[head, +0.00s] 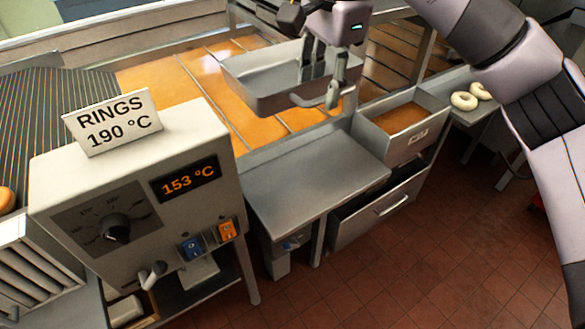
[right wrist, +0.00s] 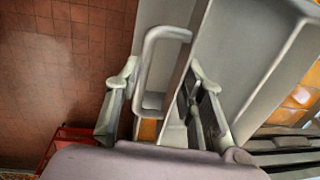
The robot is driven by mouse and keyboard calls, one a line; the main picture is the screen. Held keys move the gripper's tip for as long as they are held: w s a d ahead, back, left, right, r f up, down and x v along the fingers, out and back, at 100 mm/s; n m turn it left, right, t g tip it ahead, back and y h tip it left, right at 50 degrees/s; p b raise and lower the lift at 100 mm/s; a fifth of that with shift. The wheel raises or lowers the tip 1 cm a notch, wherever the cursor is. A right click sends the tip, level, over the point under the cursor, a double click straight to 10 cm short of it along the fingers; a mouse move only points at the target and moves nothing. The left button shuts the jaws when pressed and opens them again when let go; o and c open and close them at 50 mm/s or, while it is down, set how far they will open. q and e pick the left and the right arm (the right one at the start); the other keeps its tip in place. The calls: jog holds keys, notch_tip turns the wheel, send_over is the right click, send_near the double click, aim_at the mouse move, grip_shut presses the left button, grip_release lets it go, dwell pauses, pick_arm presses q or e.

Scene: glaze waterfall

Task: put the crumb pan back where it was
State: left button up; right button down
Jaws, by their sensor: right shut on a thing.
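The crumb pan (head: 262,92) is a shallow grey metal tray with a loop handle. It shows in the upper middle of the head view, above the orange-topped fryer surface. My right gripper (head: 322,80) is shut on it at its right end. In the right wrist view the pale loop handle (right wrist: 150,65) lies between the two fingers, and the pan's grey wall (right wrist: 245,55) extends to the right. The fingers hide part of the pan's near right end. The pan looks roughly level; whether it touches anything beneath cannot be told. My left gripper is not in view.
A control box (head: 200,130) reading 153 °C carries a sign (head: 115,120) saying RINGS 190 °C. A bare steel shelf (head: 310,180) lies in front. An open bin (head: 425,135) with orange contents and a lower drawer (head: 375,215) stand right. Two pale rings (head: 465,101) lie farther right.

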jog(key=f, duration=0.7)
jog(key=f+p, duration=0.1)
jog(key=f, duration=1.4)
jog(key=shift+s, duration=0.3)
notch_tip(320, 180, down, 4)
jog(key=shift+f+p, duration=0.15)
jog(key=shift+p, duration=0.65)
jog(key=shift+f, duration=0.25)
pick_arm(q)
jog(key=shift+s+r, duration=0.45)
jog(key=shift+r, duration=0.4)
pick_arm(e)
jog(key=shift+f, duration=0.1)
jog(key=shift+f+b, duration=0.1)
jog(key=shift+b, duration=0.25)
jog(key=c, duration=1.1)
grip_release()
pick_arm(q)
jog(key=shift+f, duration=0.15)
pick_arm(e)
jog(key=shift+o, duration=0.2)
